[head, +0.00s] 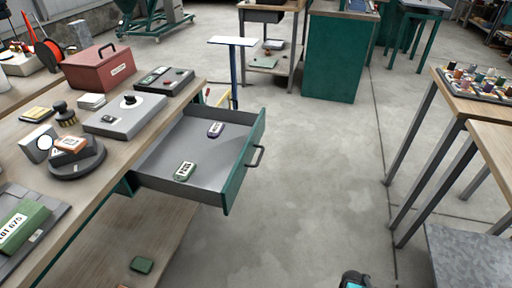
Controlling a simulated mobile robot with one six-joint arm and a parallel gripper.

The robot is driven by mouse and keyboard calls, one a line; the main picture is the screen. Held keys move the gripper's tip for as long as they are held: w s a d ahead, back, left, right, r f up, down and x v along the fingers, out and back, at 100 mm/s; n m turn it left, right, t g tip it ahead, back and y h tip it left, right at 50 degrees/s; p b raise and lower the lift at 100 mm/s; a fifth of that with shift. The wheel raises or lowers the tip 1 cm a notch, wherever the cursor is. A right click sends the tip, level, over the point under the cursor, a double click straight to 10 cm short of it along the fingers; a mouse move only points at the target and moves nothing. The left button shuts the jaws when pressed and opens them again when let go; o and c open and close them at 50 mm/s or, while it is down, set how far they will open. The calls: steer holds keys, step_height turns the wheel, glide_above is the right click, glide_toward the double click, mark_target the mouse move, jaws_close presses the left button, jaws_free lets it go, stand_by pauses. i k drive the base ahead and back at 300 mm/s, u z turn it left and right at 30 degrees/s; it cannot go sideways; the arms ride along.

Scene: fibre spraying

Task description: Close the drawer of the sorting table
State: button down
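The sorting table (90,185) is at the left in the head view, with a wooden top. Its drawer (165,160) is pulled well out to the right, over the open floor. The drawer has a grey inside, a green front (243,168) and a dark bar handle (257,157). Nothing touches the handle. My gripper's fingers do not show; only a dark part with a light blue face, seemingly of my arm, shows at the bottom edge.
The concrete floor right of the drawer is clear. Tables with grey legs (410,140) stand at the right, one bearing a tray of small items (475,80). A blue post stand (233,65) is behind the drawer. A green cabinet (335,55) stands at the back.

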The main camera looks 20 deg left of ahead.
mark_target(223, 162)
steer(key=u, duration=0.8)
steer(key=i, duration=0.5)
steer(key=z, duration=0.55)
steer(key=k, duration=0.15)
steer(key=u, duration=2.35)
steer(key=i, duration=0.2)
